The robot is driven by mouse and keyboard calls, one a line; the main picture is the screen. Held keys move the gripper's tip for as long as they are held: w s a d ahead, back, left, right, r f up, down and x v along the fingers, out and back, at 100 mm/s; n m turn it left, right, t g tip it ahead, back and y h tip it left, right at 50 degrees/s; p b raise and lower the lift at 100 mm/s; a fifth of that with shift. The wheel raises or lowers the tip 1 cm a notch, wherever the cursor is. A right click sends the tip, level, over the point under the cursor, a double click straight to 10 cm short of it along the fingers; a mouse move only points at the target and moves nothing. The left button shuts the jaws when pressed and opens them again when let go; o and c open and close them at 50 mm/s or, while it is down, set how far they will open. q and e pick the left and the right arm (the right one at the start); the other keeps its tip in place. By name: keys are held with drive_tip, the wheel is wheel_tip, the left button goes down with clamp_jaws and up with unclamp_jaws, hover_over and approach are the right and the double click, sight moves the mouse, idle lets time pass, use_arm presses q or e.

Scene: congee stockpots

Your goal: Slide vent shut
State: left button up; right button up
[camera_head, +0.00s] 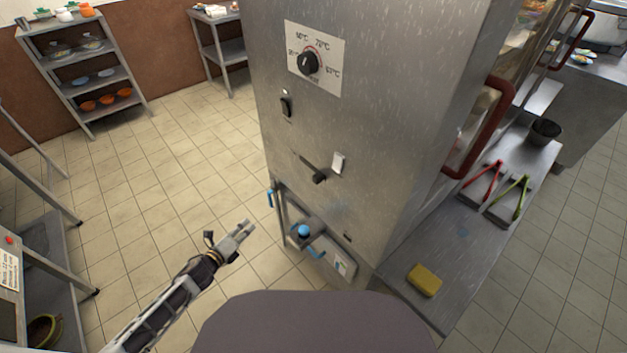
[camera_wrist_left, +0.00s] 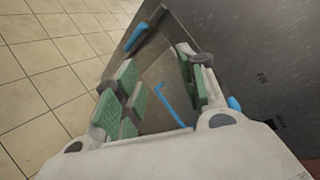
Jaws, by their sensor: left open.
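A tall steel cabinet (camera_head: 365,135) stands in the middle of the head view. On its front, a black knob (camera_head: 319,178) sits at the lower right end of a short slanted dark slot or lever, beside a small white label (camera_head: 338,162). This looks like the vent slider, but its exact setting is hard to tell. My left gripper (camera_head: 246,228) is open and empty, to the left of and lower in the picture than the knob, apart from the cabinet. In the left wrist view its green-padded fingers (camera_wrist_left: 160,85) stand apart. My right gripper is not in view.
A temperature dial (camera_head: 308,63) and a black switch (camera_head: 286,106) sit above the knob. Below are blue handles and a blue knob (camera_head: 304,231). A side shelf at right holds a yellow sponge (camera_head: 424,280) and tongs (camera_head: 482,180). Tiled floor at left is clear.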

use_arm(q)
drive_tip(key=s+d+r+m+h, duration=0.2)
drive_tip(key=d+r+m+h, duration=0.2)
drive_tip(key=d+r+m, duration=0.3)
drive_tip(key=s+d+r+m+g+h+b, duration=0.1)
drive_tip(key=d+r+m+h, duration=0.3)
drive_tip(key=r, duration=1.1)
drive_tip(key=s+d+m, duration=0.1)
drive_tip(key=d+m, duration=0.2)
drive_tip(key=m, duration=0.2)
drive_tip(key=shift+d+m, duration=0.25)
drive_tip(key=shift+m, duration=0.05)
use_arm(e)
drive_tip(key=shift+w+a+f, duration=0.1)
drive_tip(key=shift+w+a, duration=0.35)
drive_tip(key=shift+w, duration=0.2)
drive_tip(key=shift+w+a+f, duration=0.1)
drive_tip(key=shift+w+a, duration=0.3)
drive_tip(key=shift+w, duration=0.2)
use_arm(q)
drive_tip(key=shift+s, duration=0.1)
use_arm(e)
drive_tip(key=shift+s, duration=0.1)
use_arm(q)
drive_tip(key=shift+w+d, duration=0.1)
drive_tip(key=shift+w, duration=0.1)
